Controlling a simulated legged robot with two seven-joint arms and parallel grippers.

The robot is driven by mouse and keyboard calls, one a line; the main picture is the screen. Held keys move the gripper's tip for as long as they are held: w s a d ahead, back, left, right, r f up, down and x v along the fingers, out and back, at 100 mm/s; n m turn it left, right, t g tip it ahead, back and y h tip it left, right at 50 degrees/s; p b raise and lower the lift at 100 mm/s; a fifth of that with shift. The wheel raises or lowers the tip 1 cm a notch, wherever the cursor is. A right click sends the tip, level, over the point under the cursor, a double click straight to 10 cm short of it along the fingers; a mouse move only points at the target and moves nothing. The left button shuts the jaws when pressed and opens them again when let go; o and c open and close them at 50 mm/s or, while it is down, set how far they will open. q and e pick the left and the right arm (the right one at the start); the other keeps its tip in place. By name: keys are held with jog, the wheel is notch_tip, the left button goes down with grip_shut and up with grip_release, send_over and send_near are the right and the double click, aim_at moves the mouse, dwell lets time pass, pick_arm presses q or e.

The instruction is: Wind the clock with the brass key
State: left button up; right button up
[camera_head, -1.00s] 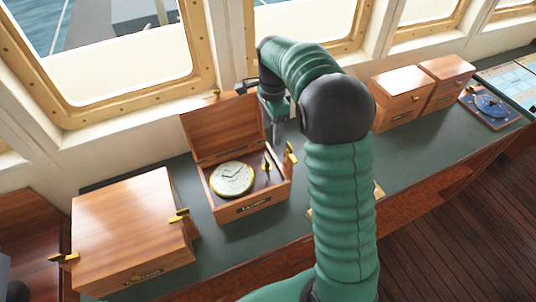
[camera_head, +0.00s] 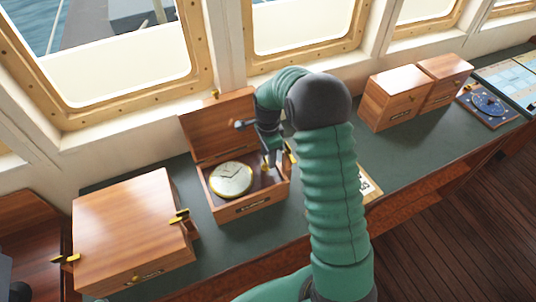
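The clock (camera_head: 231,180) has a round white dial with a brass rim and sits in an open wooden box (camera_head: 250,207) on the green counter. The box lid (camera_head: 212,128) stands raised at the back. My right gripper (camera_head: 268,162) points down into the right side of the box, to the right of the clock, over the spot where the small brass key shows in the earlier view. The key is now hidden or too small to tell apart from the fingers. Whether the fingers are open or shut on it cannot be seen. My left gripper is not in view.
A closed wooden box (camera_head: 130,225) with brass fittings stands at the left. Two closed wooden boxes (camera_head: 395,98) stand at the back right, near a blue dial plate (camera_head: 488,104). A pale-edged item (camera_head: 370,186) is partly behind my arm. Windows line the back.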

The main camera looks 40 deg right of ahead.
aim_at(265, 158)
jog(key=shift+w+a+r, duration=0.1)
jog(key=shift+a+r, duration=0.15)
jog(key=shift+a, duration=0.3)
jog(key=c, duration=0.5)
jog(key=shift+a, duration=0.15)
grip_shut()
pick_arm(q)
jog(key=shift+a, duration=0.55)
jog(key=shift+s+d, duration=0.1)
pick_arm(e)
jog(key=shift+d, duration=0.2)
jog(key=shift+r, duration=0.1)
jog(key=o, duration=0.6)
grip_release()
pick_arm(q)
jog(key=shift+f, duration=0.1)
pick_arm(e)
jog(key=o, duration=0.4)
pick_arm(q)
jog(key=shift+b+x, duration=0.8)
pick_arm(e)
notch_tip(265, 158, up, 16)
jog(key=shift+r, duration=0.25)
